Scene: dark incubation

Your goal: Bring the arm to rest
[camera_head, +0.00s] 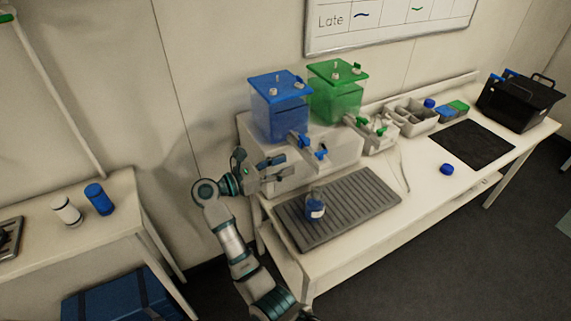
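My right gripper (281,168) points to the right, in front of the white block below the blue tank. Its two dark fingers look spread apart, and I see nothing between them. It is above and left of a small bottle (315,210) with blue contents and apart from it. The bottle stands on a grey ribbed mat (357,205).
A blue tank (281,112) and a green tank (336,95) stand behind the mat. Further right are a grey divided tray (418,121), a dark mat (470,145), a blue cap (446,169) and a black crate (518,102). A side table (125,205) holds two bottles.

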